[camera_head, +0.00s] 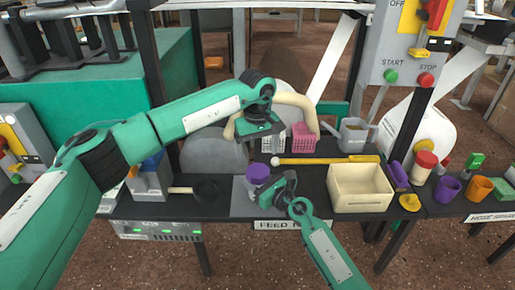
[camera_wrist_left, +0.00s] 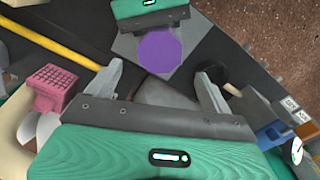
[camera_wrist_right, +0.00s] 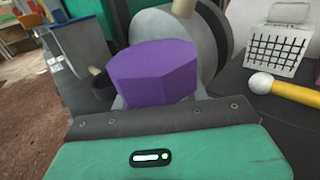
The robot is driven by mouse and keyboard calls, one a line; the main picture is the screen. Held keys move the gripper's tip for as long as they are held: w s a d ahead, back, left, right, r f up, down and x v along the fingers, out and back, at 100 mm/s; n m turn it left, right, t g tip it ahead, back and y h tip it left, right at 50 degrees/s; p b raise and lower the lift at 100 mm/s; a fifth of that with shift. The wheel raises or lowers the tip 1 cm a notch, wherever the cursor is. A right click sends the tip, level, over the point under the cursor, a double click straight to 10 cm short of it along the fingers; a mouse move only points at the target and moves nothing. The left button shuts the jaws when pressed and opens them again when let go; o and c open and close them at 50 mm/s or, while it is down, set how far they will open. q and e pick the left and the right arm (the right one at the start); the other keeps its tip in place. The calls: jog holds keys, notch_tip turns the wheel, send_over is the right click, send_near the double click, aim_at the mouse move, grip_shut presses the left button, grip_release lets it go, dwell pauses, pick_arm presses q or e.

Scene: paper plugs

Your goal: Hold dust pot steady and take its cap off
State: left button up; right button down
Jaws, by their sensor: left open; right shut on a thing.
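The dust pot stands upright on a grey mat (camera_head: 240,198) on the dark bench; its wide purple faceted cap (camera_head: 257,173) is on top. The cap also shows in the left wrist view (camera_wrist_left: 160,51) and in the right wrist view (camera_wrist_right: 155,76). My right gripper (camera_head: 272,187) is shut on the pot from the right, below the cap; the pot's body is mostly hidden by the gripper and cap. My left gripper (camera_head: 258,135) is open and empty, above and behind the pot. In the left wrist view its fingers (camera_wrist_left: 163,82) are apart, and the cap lies beyond them.
A yellow stick with a white ball end (camera_head: 325,160) lies behind the pot. A cream bin (camera_head: 362,207) stands to the right, and a black round-headed tool (camera_head: 206,191) lies to the left. White (camera_head: 272,144) and pink (camera_head: 304,140) baskets stand at the back.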

aim_at(258, 170)
pick_arm(q)
notch_tip(258, 170, down, 8)
jog(key=shift+r, duration=0.25)
jog(key=c, duration=1)
jog(key=n, duration=0.5)
jog(key=shift+n, duration=0.4)
jog(key=n, duration=0.4)
jog(key=shift+n, duration=0.3)
jog(key=o, duration=1.1)
jog(key=shift+r, duration=0.1)
